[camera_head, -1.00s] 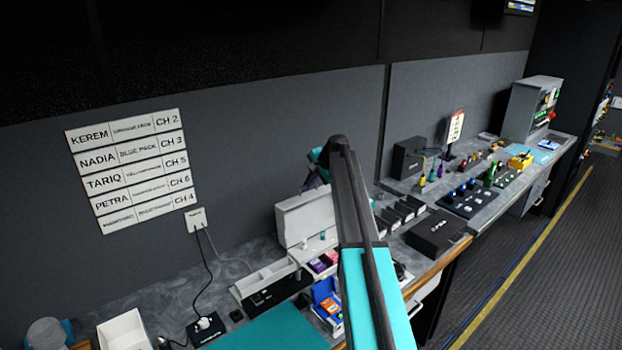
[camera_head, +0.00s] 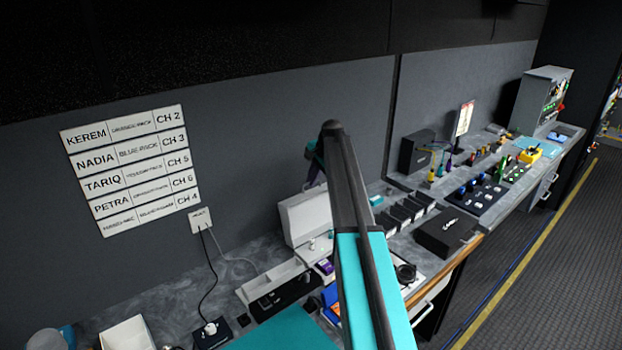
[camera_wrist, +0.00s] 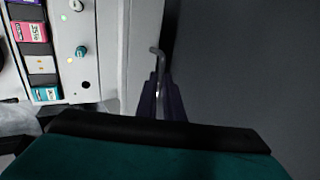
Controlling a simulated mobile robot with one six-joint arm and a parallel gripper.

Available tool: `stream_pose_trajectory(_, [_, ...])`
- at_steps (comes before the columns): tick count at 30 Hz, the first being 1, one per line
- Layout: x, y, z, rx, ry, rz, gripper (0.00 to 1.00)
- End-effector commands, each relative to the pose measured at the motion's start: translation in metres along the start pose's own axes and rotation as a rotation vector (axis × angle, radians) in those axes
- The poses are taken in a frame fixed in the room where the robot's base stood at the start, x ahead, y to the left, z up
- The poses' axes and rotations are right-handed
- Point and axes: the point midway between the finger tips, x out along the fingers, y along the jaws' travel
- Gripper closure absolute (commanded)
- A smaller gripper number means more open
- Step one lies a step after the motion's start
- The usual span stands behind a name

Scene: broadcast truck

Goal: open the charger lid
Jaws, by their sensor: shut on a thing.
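The white charger shows in the head view, with its lid (camera_head: 305,217) standing up at the back of the bench, partly behind my arm. In the wrist view the charger's white panel (camera_wrist: 85,25) carries a teal knob and small lights, with coloured packs in slots at the left. A pale lid face (camera_wrist: 141,50) runs beside the panel. My gripper (camera_wrist: 160,82) has its dark fingers close together around a thin grey bent bar (camera_wrist: 157,54) at the lid's edge. The exact contact is hard to see. In the head view my gripper (camera_head: 315,168) is above the lid, partly hidden by my arm.
A black case (camera_head: 446,232) and several small devices stand to the right. The grey wall is close behind the bench.

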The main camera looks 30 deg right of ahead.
Motion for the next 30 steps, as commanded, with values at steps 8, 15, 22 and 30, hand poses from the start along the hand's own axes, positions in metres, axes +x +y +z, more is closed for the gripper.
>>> stream_pose_trajectory(8, [-0.004, -0.012, 0.003, -0.005, 0.005, -0.023, 0.74])
stream_pose_trajectory(15, [-0.001, -0.009, 0.004, -0.006, 0.004, -0.016, 0.74])
stream_pose_trajectory(22, [-0.004, -0.007, 0.003, -0.005, 0.004, -0.014, 0.74])
stream_pose_trajectory(30, [-0.025, -0.006, 0.004, -0.006, 0.004, -0.014, 0.74])
